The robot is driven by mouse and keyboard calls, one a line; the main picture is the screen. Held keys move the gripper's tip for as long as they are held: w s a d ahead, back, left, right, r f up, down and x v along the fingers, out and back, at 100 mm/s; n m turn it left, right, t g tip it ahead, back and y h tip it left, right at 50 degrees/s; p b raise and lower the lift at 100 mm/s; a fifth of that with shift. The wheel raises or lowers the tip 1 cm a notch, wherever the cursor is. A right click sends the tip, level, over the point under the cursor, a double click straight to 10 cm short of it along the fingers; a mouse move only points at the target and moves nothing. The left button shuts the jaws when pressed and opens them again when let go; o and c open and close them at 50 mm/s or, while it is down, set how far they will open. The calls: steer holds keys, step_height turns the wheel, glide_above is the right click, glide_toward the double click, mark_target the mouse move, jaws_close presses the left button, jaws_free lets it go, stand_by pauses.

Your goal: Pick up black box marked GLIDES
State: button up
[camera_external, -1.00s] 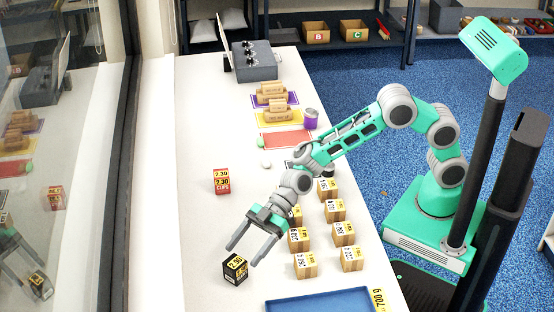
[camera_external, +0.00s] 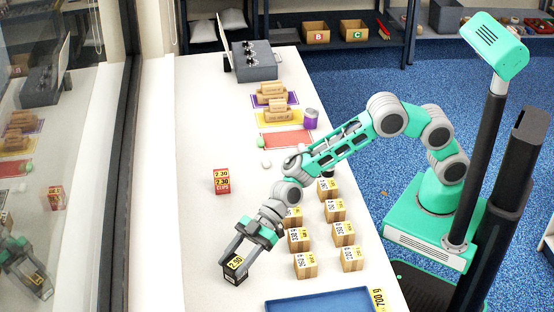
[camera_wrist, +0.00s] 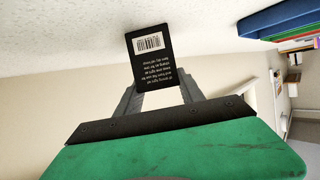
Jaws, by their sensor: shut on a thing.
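The black box (camera_external: 235,269) stands on the white table near its left front part, with a yellow label on top. My gripper (camera_external: 236,262) reaches down to it with one finger on each side and is shut on it. In the wrist view the black box (camera_wrist: 150,58) sits between the fingertips (camera_wrist: 158,92), showing a barcode and small white print. The word GLIDES cannot be read in either view. Whether the box touches the table is hard to tell.
Several tan boxes (camera_external: 305,265) stand in two columns to the right of my gripper. A red box (camera_external: 221,181) stands farther back. A blue tray (camera_external: 320,303) lies at the front edge. The table left of the red box is clear.

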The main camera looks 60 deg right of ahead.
steer(key=c, duration=0.6)
